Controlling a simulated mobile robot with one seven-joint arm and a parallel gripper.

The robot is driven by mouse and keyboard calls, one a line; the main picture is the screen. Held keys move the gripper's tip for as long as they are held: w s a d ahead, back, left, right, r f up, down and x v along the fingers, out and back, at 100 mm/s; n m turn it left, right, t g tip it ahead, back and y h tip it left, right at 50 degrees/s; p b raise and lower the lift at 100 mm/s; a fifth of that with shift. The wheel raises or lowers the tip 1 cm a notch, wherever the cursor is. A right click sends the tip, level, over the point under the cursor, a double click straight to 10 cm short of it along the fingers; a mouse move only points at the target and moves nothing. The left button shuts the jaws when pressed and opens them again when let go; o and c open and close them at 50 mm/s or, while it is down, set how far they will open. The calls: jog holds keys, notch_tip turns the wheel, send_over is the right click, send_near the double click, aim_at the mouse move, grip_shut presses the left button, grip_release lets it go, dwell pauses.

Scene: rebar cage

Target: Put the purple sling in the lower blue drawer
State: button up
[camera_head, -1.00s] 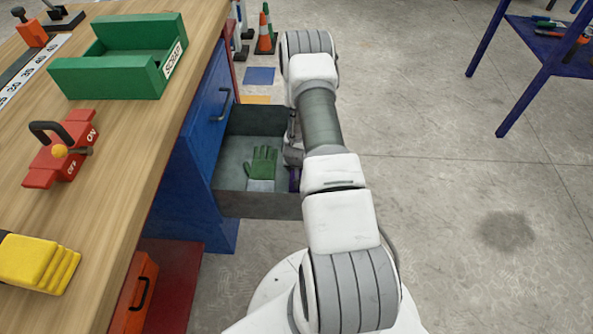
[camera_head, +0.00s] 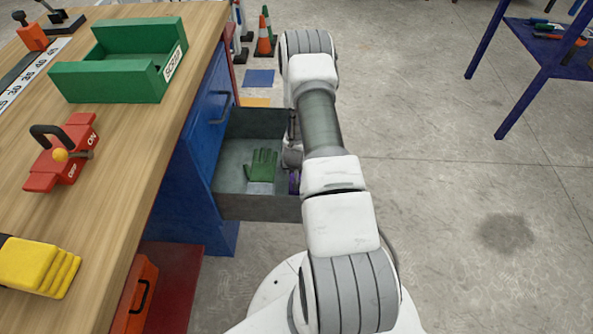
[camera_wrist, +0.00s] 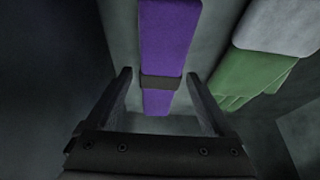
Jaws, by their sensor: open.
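The lower blue drawer (camera_head: 232,206) is pulled out of the bench, and its grey inside shows. The purple sling (camera_wrist: 168,35), a folded strip with a dark band around it, lies in the drawer in the wrist view. A small purple part of it (camera_head: 294,182) shows at the drawer's right side in the head view, the rest hidden by my arm. My gripper (camera_wrist: 158,75) is open, with one finger on each side of the sling's near end, and does not grip it. Whether the fingers touch it I cannot tell.
A green and grey glove (camera_head: 261,165) lies in the drawer, left of the sling. An upper blue drawer front with a handle (camera_head: 222,106) stands shut above. The wooden bench top (camera_head: 120,150) bears a green scrap tray (camera_head: 125,72) and a red switch (camera_head: 62,155).

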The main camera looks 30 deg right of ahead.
jog(key=a+r+n+t+y+p, duration=0.1)
jog(key=a+r, duration=0.4)
jog(key=r, duration=0.9)
jog(key=s+a+r+n+p, duration=0.15)
jog(key=a+r, duration=0.35)
jog(key=r, duration=0.8)
jog(key=a+r+n+t+y+p, duration=0.1)
jog(key=a+r, duration=0.4)
jog(key=r, duration=0.9)
jog(key=s+a+r+n, duration=0.2)
jog(key=s+a+r, duration=0.2)
jog(key=s+r, duration=0.4)
jog(key=s+a+r+n, duration=0.2)
jog(key=s+a+r, duration=0.3)
jog(key=s, duration=0.8)
notch_tip(320, 180, up, 3)
jog(key=shift+s+f+y, duration=0.1)
jog(key=shift+s+y, duration=0.2)
jog(key=shift+s, duration=0.05)
